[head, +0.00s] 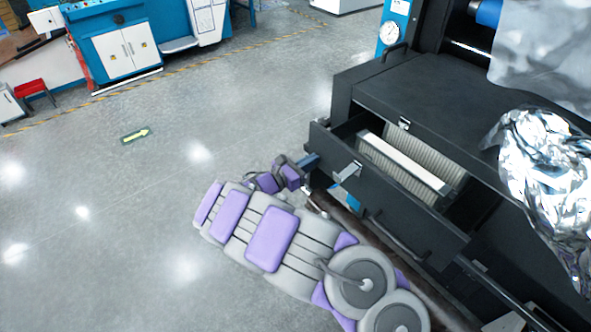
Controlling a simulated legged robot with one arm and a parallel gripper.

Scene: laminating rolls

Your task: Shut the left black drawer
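The black drawer (335,152) stands pulled out of the black machine at the right. Its front panel faces the lower left, and ribbed pale contents show inside. A black bar handle (398,238) shows low along the front. My purple and grey arm reaches up from the bottom and bends back towards the drawer. My gripper (328,167) is at the left end of the drawer front, close to the panel. Whether it touches the panel is unclear. Its fingers are small and partly hidden, so I cannot tell whether they are open or shut.
The machine's black top (425,100) lies behind the drawer, with crumpled silver film (545,160) at the right. A round gauge (390,33) is on a blue post. Open grey floor (110,220) lies to the left. A blue and white machine (125,45) stands far back.

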